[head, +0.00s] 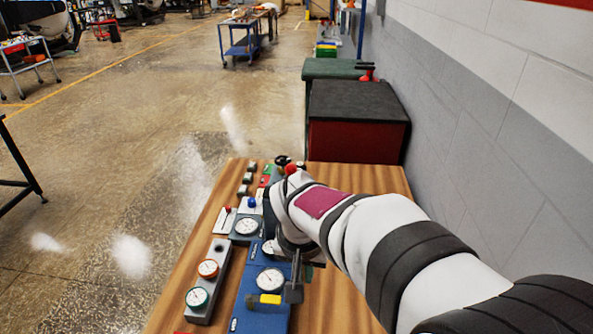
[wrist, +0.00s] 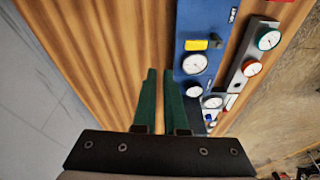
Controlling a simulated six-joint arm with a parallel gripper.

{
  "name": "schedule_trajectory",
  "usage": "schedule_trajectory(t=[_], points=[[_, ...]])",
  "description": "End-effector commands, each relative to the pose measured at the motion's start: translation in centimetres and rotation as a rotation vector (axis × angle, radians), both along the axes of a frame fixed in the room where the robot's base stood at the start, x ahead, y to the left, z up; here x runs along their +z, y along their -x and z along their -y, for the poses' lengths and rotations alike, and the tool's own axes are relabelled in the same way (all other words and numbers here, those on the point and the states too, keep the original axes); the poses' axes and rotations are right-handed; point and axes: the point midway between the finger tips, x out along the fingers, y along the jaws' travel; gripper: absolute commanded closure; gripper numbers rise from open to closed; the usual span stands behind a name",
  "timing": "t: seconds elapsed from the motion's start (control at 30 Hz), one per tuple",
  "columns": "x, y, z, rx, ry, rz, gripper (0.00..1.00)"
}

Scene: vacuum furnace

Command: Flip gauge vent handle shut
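A yellow handle (head: 266,299) with a dark hub lies across a blue panel (head: 262,318), just below a round white-faced gauge (head: 270,280). In the wrist view the yellow handle (wrist: 197,44) shows above the same gauge (wrist: 194,64), sticking out to the left from its hub. My gripper (wrist: 160,71) has two green fingers with a gap between them and nothing in it. In the wrist view the fingers appear over bare wood, left of the blue panel and apart from the handle. In the head view my arm hides most of the gripper.
A grey strip (head: 213,273) with red and green gauges stands left of the blue panel. More small modules and a gauge (head: 246,226) lie farther back on the wooden table (head: 170,316). A black-topped red box (head: 358,145) stands behind the table. A wall is at the right.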

Motion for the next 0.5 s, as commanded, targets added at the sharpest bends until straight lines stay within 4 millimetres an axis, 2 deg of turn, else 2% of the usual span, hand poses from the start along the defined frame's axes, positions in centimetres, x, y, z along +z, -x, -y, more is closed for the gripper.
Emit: schedule_trajectory(t=[0.03, 0.1, 0.2, 0.3, 0.5], points=[[-1.0, -1.8, -2.1, 0.041, 0.008, 0.022, 1.0], [-2.0, -3.7, -4.5, 0.084, 0.012, 0.058, 1.0], [-2.8, -5.1, -6.6, 0.118, 0.012, 0.087, 1.0], [-3.1, -5.6, -7.3, 0.129, 0.012, 0.099, 1.0], [-3.1, -5.6, -7.3, 0.128, 0.011, 0.098, 1.0]])
